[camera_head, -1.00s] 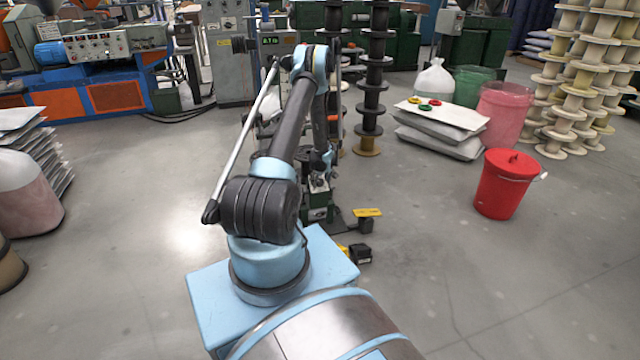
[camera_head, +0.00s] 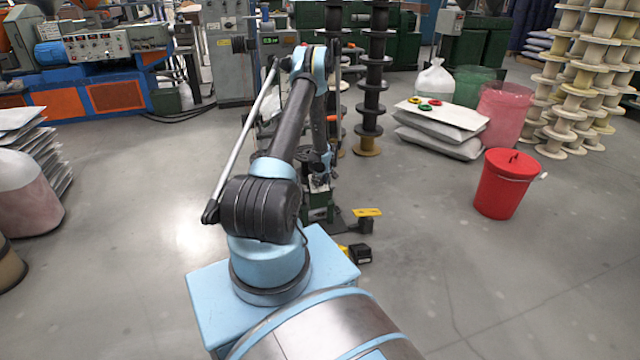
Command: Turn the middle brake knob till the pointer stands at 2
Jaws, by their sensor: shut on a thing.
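My arm reaches forward over the green machine (camera_head: 316,213) at the picture's middle. My gripper (camera_head: 319,181) is small and dark at the arm's far end, pointing down at the machine's top. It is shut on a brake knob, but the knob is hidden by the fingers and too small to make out. Which knob it is, its pointer and the scale numbers cannot be read from here.
Dark spool stacks (camera_head: 370,85) stand just behind the machine. A yellow plate (camera_head: 367,212) and a black pedal-like box (camera_head: 360,252) lie low at its right. A red lidded bucket (camera_head: 502,185) stands farther right. The floor between is clear.

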